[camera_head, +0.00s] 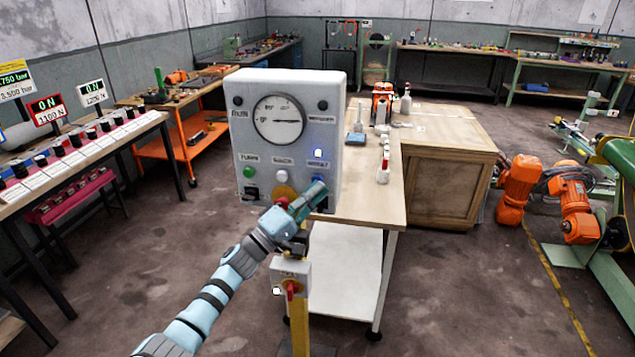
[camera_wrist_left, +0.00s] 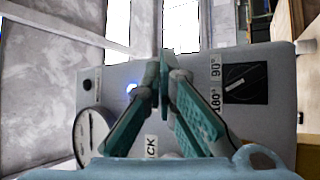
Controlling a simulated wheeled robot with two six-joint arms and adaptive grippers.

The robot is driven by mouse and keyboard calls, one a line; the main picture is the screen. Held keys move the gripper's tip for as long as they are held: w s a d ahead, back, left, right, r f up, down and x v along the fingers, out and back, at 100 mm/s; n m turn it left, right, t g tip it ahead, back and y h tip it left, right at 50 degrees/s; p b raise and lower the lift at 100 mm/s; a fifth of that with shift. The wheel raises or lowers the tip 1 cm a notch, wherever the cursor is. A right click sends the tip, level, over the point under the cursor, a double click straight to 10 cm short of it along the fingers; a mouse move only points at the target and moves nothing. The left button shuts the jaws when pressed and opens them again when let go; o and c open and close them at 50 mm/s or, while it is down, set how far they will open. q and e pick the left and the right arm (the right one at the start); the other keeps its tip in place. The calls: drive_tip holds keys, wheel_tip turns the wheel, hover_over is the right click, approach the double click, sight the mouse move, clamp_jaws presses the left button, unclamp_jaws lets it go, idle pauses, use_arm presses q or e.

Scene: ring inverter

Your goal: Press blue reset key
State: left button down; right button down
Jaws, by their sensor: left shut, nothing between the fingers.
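The grey control box (camera_head: 250,155) stands on a yellow post, with a round dial (camera_head: 279,121) and a row of buttons. The blue reset key (camera_head: 319,179) is at the right end of the row, mostly hidden by my left gripper (camera_head: 314,190). That gripper is shut and empty, its tips in front of the key; I cannot tell whether they touch it. In the left wrist view, the shut fingers (camera_wrist_left: 164,65) cross the box face and the key cannot be made out.
A green button (camera_head: 250,172) and a white button (camera_head: 282,176) sit left of my gripper. Below is a small box with a red switch (camera_head: 292,288). A wooden-topped table (camera_head: 372,195) stands behind at right.

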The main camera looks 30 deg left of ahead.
use_arm(q)
drive_tip(key=shift+w+a, duration=0.1)
drive_tip(key=shift+w, duration=0.15)
drive_tip(key=shift+s, duration=0.1)
idle(0.5)
drive_tip(key=shift+s+d+p, duration=0.35)
drive_tip(key=shift+s+p, duration=0.45)
drive_tip(key=s+p, duration=0.1)
drive_tip(key=s+d+p, duration=0.1)
drive_tip(key=s, duration=0.1)
drive_tip(key=s+p, duration=0.1)
drive_tip(key=p, duration=0.1)
drive_tip(key=shift+s+d, duration=0.3)
drive_tip(key=shift+s, duration=0.05)
